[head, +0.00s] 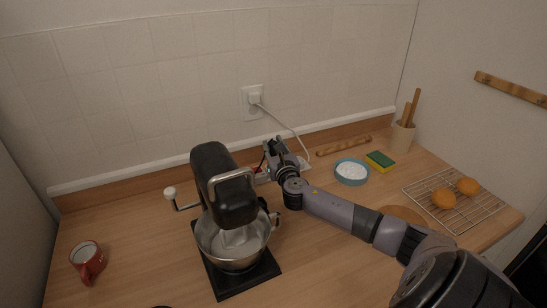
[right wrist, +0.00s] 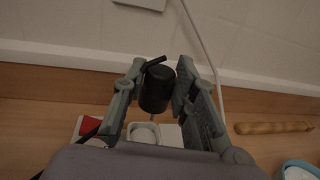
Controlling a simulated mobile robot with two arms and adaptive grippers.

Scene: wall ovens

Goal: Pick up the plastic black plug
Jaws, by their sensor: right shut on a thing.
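The black plug (right wrist: 157,92) is a dark, short cylinder with a thin prong or cord stub at its top, seen in the right wrist view. My right gripper (right wrist: 162,72) is shut on it, with one finger on each side. The plug appears above a white power strip (right wrist: 170,133) with a red switch (right wrist: 90,126); an empty round socket shows below the plug. In the head view my right gripper (head: 271,150) is behind the stand mixer, near the back wall, and the plug is too small to make out there. My left gripper is not in view.
A stand mixer (head: 215,165) with a steel bowl (head: 232,248) stands close left of my right gripper. A white cord (head: 285,124) runs from the wall outlet (head: 252,102). A rolling pin (head: 343,146), blue bowl (head: 352,182) and sponge (head: 380,161) lie to the right.

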